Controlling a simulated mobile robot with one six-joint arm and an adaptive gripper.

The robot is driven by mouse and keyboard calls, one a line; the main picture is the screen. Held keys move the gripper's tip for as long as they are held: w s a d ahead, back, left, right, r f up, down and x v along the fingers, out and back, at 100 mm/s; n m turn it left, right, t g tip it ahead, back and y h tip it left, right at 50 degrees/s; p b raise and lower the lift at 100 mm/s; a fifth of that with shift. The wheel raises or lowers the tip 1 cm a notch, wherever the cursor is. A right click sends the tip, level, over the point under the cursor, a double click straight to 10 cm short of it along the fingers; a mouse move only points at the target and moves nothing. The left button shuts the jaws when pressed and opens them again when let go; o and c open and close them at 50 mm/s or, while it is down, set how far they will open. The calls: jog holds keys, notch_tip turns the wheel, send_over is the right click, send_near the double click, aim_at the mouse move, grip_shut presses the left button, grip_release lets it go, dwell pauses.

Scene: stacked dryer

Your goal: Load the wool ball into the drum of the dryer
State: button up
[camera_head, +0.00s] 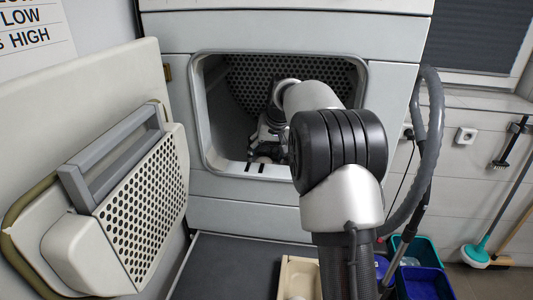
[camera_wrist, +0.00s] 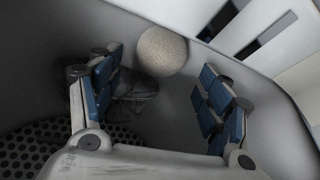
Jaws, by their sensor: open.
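The wool ball (camera_wrist: 161,50) is pale, round and speckled. In the wrist view it lies on the inner surface near the rim of the dryer opening, just ahead of and between my fingertips. My gripper (camera_wrist: 161,66) is open, with blue-padded fingers spread on either side, and no grip on the ball shows. In the head view my gripper (camera_head: 267,145) is inside the dryer (camera_head: 285,218) opening, partly hidden by my arm. The drum (camera_head: 240,82) has a perforated back wall. The dryer door (camera_head: 140,205) stands open at the left.
A dark, crumpled-looking item (camera_wrist: 138,90) lies in the drum beside my left finger. A beige container (camera_head: 290,275) is below the opening. A grey hose (camera_head: 432,120) and teal and blue bins (camera_head: 425,283) are at the right.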

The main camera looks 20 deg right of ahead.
jog(key=shift+r, duration=0.55)
jog(key=p+v, duration=0.1)
jog(key=v, duration=0.2)
jog(key=shift+w+r, duration=0.1)
jog(key=shift+r, duration=0.1)
jog(key=s, duration=1.2)
jog(key=shift+s+f, duration=0.15)
jog(key=s+a+r+n, duration=0.2)
jog(key=s+a+r, duration=0.2)
jog(key=s+a, duration=0.9)
jog(key=s+a+f+n, duration=0.1)
jog(key=s+a+f, duration=0.1)
jog(key=s, duration=0.6)
jog(key=s+a+f, duration=0.2)
jog(key=s+a, duration=0.1)
jog(key=s, duration=0.5)
jog(key=shift+a+f+n, duration=0.25)
jog(key=shift+a+n, duration=0.05)
jog(key=shift+n, duration=0.1)
